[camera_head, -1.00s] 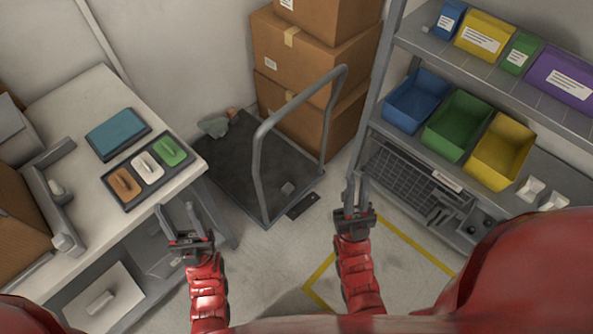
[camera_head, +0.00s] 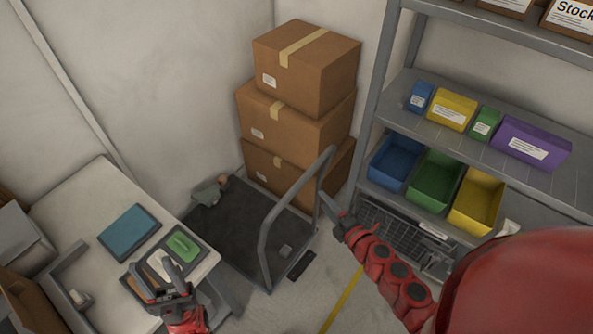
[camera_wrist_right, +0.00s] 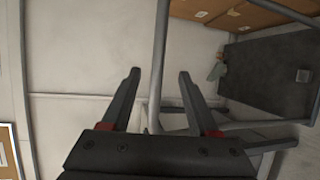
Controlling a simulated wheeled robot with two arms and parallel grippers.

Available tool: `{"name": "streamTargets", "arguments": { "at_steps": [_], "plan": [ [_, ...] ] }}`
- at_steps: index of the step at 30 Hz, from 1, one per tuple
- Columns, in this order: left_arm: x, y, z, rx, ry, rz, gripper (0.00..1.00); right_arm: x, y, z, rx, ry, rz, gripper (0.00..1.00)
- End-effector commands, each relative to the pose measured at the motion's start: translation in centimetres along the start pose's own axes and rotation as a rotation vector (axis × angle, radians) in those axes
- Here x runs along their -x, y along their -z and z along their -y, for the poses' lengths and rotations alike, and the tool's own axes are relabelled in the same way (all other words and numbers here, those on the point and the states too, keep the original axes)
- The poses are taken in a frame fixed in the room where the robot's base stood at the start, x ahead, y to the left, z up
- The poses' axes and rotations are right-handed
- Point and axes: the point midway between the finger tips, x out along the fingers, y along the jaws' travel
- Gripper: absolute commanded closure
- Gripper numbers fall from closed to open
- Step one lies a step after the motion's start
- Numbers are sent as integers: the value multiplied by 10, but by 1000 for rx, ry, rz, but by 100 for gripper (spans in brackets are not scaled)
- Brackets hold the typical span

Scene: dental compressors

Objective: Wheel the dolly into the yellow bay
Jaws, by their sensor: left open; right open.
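The dolly is a dark flat platform (camera_head: 235,235) with a grey tubular push handle (camera_head: 268,232); it stands on the floor between the workbench and the boxes. Its platform also shows at the right of the right wrist view (camera_wrist_right: 275,65). A yellow floor line (camera_head: 345,297), part of the bay marking, runs to the right of the dolly. My right gripper (camera_head: 332,207) is open beside the handle, and in its wrist view a grey tube stands between and beyond the open fingers (camera_wrist_right: 158,85). My left gripper (camera_head: 155,280) is open and empty over the workbench.
Several cardboard boxes (camera_head: 300,130) are stacked behind the dolly. The workbench (camera_head: 75,215) stands left; a shelf unit with coloured bins (camera_head: 432,182) stands right.

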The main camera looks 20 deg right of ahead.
Motion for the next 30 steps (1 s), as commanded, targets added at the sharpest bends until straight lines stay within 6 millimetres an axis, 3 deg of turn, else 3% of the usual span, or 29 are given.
{"name": "streamTargets", "arguments": {
  "at_steps": [9, 18, 24, 30],
  "plan": [
    [-20, 3, 1, 0, 0, 0, 50, -69, 4, -6, -9, -5, -7, 39],
    [-26, 4, 1, 0, 0, 0, 50, -123, 3, -4, -9, -6, -5, 39],
    [-26, 4, 1, 0, 0, 0, 50, -145, 2, -2, -8, -4, -2, 39],
    [-26, 4, 1, 0, 0, 0, 50, -153, 3, -1, -7, -2, -5, 39]
  ]
}}
